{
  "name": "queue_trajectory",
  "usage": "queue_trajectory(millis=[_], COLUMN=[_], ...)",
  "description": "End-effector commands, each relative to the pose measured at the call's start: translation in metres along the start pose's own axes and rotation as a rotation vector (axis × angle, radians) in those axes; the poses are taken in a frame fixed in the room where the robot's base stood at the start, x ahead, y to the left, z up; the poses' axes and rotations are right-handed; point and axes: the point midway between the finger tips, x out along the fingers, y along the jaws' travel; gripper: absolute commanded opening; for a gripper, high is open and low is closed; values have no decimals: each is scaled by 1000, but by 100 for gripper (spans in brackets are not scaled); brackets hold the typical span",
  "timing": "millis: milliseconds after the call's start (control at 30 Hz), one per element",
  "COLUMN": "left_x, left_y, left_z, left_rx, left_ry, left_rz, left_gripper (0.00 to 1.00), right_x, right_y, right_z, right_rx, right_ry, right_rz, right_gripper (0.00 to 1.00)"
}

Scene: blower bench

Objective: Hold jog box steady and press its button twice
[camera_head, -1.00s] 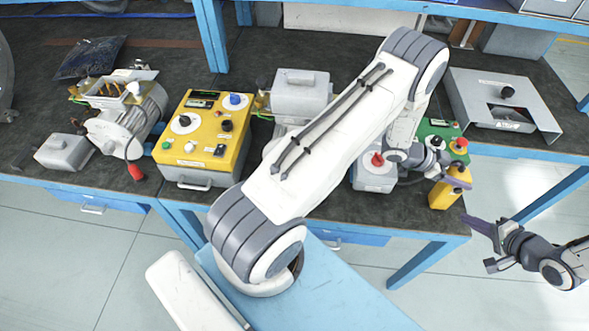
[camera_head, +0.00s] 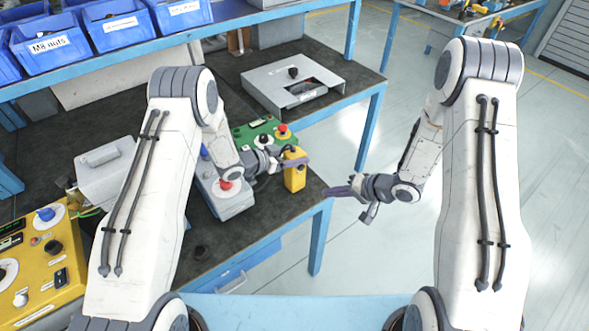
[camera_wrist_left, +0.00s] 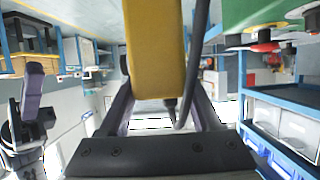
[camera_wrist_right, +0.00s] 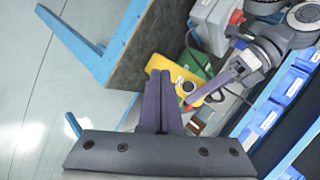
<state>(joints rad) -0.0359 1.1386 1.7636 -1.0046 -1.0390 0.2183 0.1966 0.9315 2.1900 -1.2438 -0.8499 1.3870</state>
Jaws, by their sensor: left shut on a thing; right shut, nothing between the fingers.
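The yellow jog box (camera_head: 294,179) stands upright at the bench's front right corner. My left gripper (camera_head: 294,160) is shut on its upper part; in the left wrist view the box's yellow body (camera_wrist_left: 155,50) fills the space between the fingers, with a dark cable beside it. My right gripper (camera_head: 332,191) is shut and empty, just right of the box and apart from it. In the right wrist view its closed fingertips (camera_wrist_right: 163,82) point toward the yellow box (camera_wrist_right: 183,72). I cannot clearly make out the button.
A green box with a red knob (camera_head: 282,131) stands behind the jog box. A grey box with a red knob (camera_head: 222,190) is to its left. A grey metal tray (camera_head: 270,78) lies farther back. Open floor (camera_head: 370,140) lies beyond the bench's right edge.

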Motion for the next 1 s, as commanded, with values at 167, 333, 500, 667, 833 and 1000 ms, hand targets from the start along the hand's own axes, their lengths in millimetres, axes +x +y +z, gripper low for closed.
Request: queue_trajectory(millis=[167,333,500,667,833,1000], left_x=[0,0,0,0,0,0], left_y=[0,0,0,0,0,0], left_z=[-1,-1,-1,-1,-1,-1], left_rx=[1,1,1,1,1,1], left_ry=[2,2,2,2,2,2], left_rz=[0,0,0,0,0,-1], left_gripper=[0,0,0,0,0,0], right_x=[7,23,40,53,60,62], right_y=[-5,-17,-29,-38,-43,-45], right_z=[-5,-16,-28,-37,-43,-44], right_rx=[-4,-5,-5,-4,-2,0], right_ry=[-1,-2,-1,-2,-1,-1], right_rz=[0,-1,0,0,0,0], right_gripper=[0,0,0,0,0,0])
